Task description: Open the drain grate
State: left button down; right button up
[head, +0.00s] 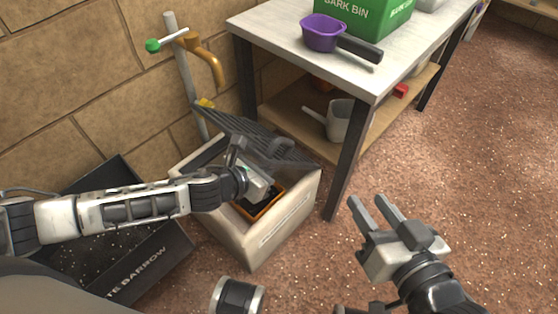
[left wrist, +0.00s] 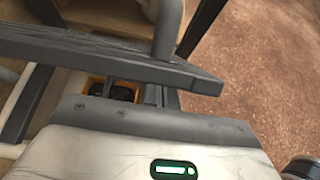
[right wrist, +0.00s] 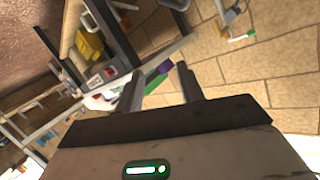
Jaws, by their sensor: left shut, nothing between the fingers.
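The dark slatted drain grate (head: 262,138) is tilted up over a pale square drain box (head: 288,225) beside the table. A curved grey handle (head: 283,146) stands on its upper face. An orange-rimmed opening (head: 262,210) shows below the raised grate. My left gripper (head: 238,150) is shut and empty at the near side of the grate, over the box; whether it touches the grate is unclear. In the left wrist view the grate's edge (left wrist: 110,52) crosses close in front of the gripper, partly hiding its fingers. My right gripper (head: 375,213) is open and empty, right of the box.
A workbench (head: 345,75) stands behind, holding a purple pot (head: 323,33) and a green bark bin (head: 365,14); a grey watering can (head: 340,120) sits on its shelf. A tap (head: 205,60) rises behind the box. Floor at right is clear.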

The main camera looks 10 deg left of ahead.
pick_arm(q)
jog(key=shift+w+r, duration=0.1)
pick_arm(e)
jog(key=shift+d+f, duration=0.2)
jog(key=shift+d, duration=0.05)
